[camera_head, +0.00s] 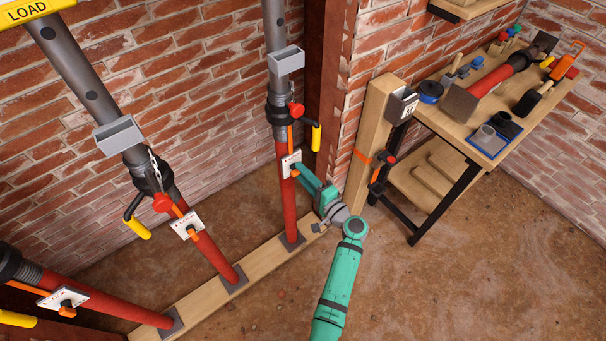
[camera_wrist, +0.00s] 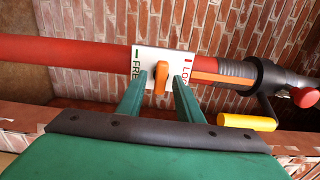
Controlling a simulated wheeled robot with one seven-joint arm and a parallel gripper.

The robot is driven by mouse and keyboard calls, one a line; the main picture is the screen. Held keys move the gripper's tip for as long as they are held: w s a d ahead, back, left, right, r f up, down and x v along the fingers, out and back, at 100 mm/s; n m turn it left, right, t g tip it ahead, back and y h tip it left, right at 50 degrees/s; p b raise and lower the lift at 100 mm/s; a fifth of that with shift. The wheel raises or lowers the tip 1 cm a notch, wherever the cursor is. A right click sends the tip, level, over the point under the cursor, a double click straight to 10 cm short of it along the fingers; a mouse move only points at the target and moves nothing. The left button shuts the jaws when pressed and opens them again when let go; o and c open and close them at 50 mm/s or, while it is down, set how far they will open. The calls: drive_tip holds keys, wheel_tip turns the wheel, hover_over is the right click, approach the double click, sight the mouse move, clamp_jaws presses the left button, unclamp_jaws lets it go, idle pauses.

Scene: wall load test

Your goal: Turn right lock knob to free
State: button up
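The right lock knob (camera_wrist: 161,78) is orange and sits on a white plate (camera_wrist: 148,62) on the right red prop (camera_wrist: 85,53). In the wrist view the plate reads FREE with a green mark at left and LOCK with a red mark at right. The knob's grip stands across the prop, between the two marks. My gripper (camera_wrist: 160,95) is open, with one teal finger on each side of the knob and gaps visible. In the head view my gripper (camera_head: 299,168) reaches the plate (camera_head: 290,161) from the right and partly hides the knob.
An orange bar (camera_wrist: 208,78) runs from the plate toward a dark collar with a yellow-handled crank (camera_wrist: 247,122). Two other props (camera_head: 213,253) (camera_head: 110,300) stand left on a timber sill (camera_head: 205,297). A wooden post (camera_head: 368,150) and workbench (camera_head: 455,125) are at right.

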drive_tip(key=shift+d, duration=0.1)
drive_tip(key=v, duration=1)
drive_tip(key=shift+s+d, duration=0.15)
drive_tip(key=shift+s, duration=0.15)
drive_tip(key=s+a+f+n+g+h, duration=0.1)
drive_tip(key=s+a+f+g+h, duration=0.15)
drive_tip(key=s+f+h, duration=0.85)
drive_tip(key=s+f+n, duration=0.1)
drive_tip(key=s+n, duration=0.2)
drive_tip(key=s, duration=1.2)
drive_tip(key=s+a+r+n+t, duration=0.1)
drive_tip(key=s+a+r+n, duration=0.1)
drive_tip(key=s+r, duration=0.4)
drive_tip(key=s+a+r+n+t, duration=0.2)
drive_tip(key=s+r+n, duration=0.3)
drive_tip(key=r, duration=0.9)
drive_tip(key=shift+s+a, duration=0.5)
drive_tip(key=shift+s, duration=0.3)
